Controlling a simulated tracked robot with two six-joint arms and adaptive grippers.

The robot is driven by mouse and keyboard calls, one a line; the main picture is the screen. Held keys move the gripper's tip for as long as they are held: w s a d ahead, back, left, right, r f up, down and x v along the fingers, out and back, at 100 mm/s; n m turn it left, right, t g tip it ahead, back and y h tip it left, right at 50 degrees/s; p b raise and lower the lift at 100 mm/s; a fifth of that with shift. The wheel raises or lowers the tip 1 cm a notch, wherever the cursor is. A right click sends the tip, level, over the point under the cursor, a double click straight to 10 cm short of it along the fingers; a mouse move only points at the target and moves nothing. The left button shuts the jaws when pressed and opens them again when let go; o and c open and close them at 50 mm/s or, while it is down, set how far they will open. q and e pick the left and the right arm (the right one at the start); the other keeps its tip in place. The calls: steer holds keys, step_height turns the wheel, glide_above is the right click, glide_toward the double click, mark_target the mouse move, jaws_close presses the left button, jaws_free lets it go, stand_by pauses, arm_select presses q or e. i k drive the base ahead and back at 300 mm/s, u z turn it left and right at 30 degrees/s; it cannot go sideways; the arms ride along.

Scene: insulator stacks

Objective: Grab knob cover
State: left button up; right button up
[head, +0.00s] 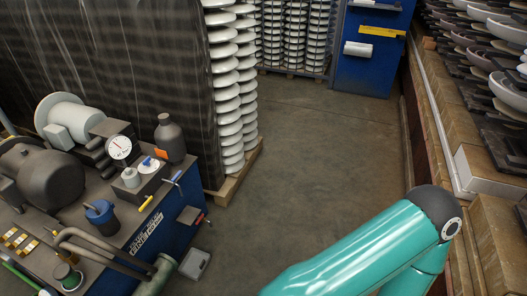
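I cannot tell for sure which part is the knob cover. On the blue machine bench (181,209) at the left stands a dark cup-shaped part with a blue top (99,211). Behind it, a small white knob (131,177) sits below a round gauge (119,147). A small blue-and-white piece (149,163) lies on a box to its right. Neither gripper shows. A teal link of my arm crosses the lower right.
A grey bottle (170,138), pipes (104,252) and a motor (48,184) crowd the bench. Wrapped white insulator stacks (232,90) stand behind on a pallet. A blue cabinet (366,70) is at the back. The middle floor (325,140) is clear.

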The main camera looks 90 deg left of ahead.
mark_target(132, 180)
steer(key=z, duration=0.55)
steer(key=i, duration=0.15)
steer(key=u, duration=2.4)
steer(key=i, duration=1.6)
steer(key=u, duration=1.6)
steer(key=i, duration=0.25)
steer(key=u, duration=2.35)
